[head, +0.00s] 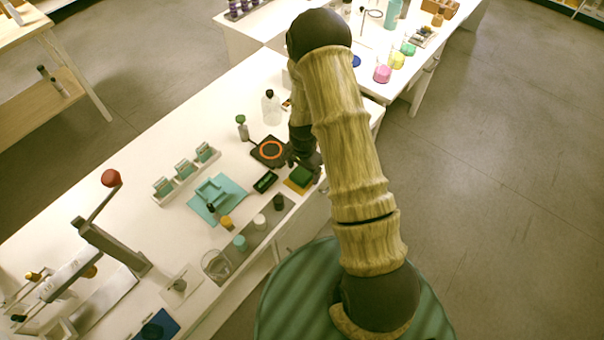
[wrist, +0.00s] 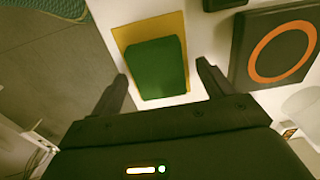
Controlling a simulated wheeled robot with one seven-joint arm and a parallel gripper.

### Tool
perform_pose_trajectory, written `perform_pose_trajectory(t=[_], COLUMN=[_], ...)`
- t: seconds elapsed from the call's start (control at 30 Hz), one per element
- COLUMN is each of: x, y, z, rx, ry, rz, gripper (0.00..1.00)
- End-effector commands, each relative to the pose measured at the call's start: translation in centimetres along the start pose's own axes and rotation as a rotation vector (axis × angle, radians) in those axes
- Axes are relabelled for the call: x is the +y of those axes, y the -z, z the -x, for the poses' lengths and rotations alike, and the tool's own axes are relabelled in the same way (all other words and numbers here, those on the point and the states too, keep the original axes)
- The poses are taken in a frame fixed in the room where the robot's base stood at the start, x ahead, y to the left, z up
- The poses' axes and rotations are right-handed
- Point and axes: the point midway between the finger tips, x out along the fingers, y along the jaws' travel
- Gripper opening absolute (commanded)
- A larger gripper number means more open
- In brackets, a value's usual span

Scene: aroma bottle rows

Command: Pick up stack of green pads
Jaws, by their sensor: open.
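The stack of green pads (head: 301,175) sits on a yellow base (head: 291,186) near the front edge of the white table. In the wrist view the green stack (wrist: 157,68) lies on the yellow sheet (wrist: 124,35), ahead of and between my fingers. My gripper (wrist: 162,82) is open and empty, with one finger on each side of the stack's near end. I cannot tell its height above the stack. In the head view my gripper (head: 305,163) is partly hidden by my arm, close to the stack.
A black plate with an orange ring (head: 268,151) lies close by; in the wrist view it (wrist: 283,51) is right of my right finger. A dark tray with green contents (head: 265,181) is left of the stack. Bottles and jars (head: 240,243) stand along the front edge.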

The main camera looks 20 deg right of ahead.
Motion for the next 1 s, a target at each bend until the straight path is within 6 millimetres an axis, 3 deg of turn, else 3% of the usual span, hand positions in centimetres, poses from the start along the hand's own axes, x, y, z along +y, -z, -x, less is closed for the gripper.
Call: perform_pose_trajectory(t=[0.33, 0.6, 0.67, 1.0], x=[0.16, 0.01, -0.01, -0.05], y=[0.18, -0.02, -0.05, 0.01], z=[0.02, 0.02, 0.02, 0.82], rx=[0.0, 0.0, 0.0, 0.001], ry=[-0.001, -0.001, -0.001, 0.001], rz=[-0.004, 0.0, 0.001, 0.001], gripper=[0.8, 0.32, 0.28, 0.28])
